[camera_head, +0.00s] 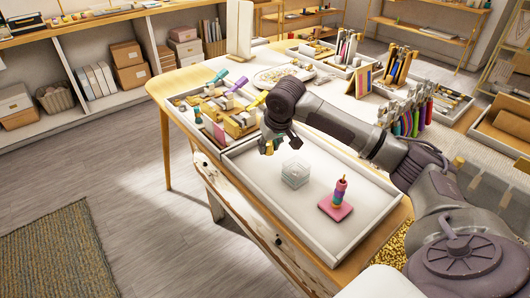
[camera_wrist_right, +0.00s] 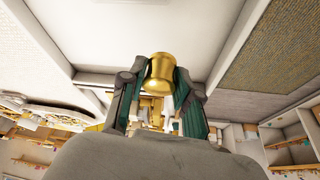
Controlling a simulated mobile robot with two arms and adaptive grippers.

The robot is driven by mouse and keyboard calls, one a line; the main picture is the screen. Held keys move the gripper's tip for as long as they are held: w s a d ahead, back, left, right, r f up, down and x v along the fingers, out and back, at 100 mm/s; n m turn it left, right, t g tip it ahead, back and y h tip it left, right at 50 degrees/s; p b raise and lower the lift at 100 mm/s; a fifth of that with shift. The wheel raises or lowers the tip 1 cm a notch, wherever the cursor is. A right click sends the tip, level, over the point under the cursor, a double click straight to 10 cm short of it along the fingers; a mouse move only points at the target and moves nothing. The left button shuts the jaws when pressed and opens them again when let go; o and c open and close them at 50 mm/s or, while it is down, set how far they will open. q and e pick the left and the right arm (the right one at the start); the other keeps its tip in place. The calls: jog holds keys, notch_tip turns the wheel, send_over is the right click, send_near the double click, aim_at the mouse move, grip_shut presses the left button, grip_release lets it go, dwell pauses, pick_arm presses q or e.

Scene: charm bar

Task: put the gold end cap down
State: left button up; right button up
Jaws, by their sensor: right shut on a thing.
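The gold end cap (camera_wrist_right: 161,72) shows in the right wrist view, held between the two green-padded fingers of my right gripper (camera_wrist_right: 160,90). In the head view my right gripper (camera_head: 270,146) hangs pointing down above the back left part of the white tray (camera_head: 250,169), and only a small gold patch shows at its tips. The gripper is to the left of and behind a clear stacked box (camera_head: 295,174) in the tray. My left gripper is in neither view.
A pink stand with stacked coloured beads (camera_head: 337,200) is in the tray's right part. A compartment tray of gold and coloured pieces (camera_head: 221,107) is just left of the gripper. Coloured pouches on a rack (camera_head: 408,115) stand behind my right arm. The tray's front left is bare.

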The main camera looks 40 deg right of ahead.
aim_at(259, 161)
jog(key=w, duration=0.1)
jog(key=f, duration=0.1)
jog(key=w, duration=0.1)
jog(key=shift+w+a+f, duration=0.25)
jog(key=shift+w, duration=0.1)
jog(key=shift+w+f, duration=0.2)
jog(key=shift+w, duration=0.05)
jog(key=shift+a+f, duration=0.1)
jog(key=shift+f, duration=0.3)
notch_tip(259, 161, down, 3)
jog(key=shift+f, duration=0.15)
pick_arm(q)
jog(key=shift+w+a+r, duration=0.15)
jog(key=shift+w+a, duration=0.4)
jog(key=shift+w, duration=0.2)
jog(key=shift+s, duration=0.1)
pick_arm(e)
jog(key=o, duration=0.9)
jog(key=shift+f, duration=0.1)
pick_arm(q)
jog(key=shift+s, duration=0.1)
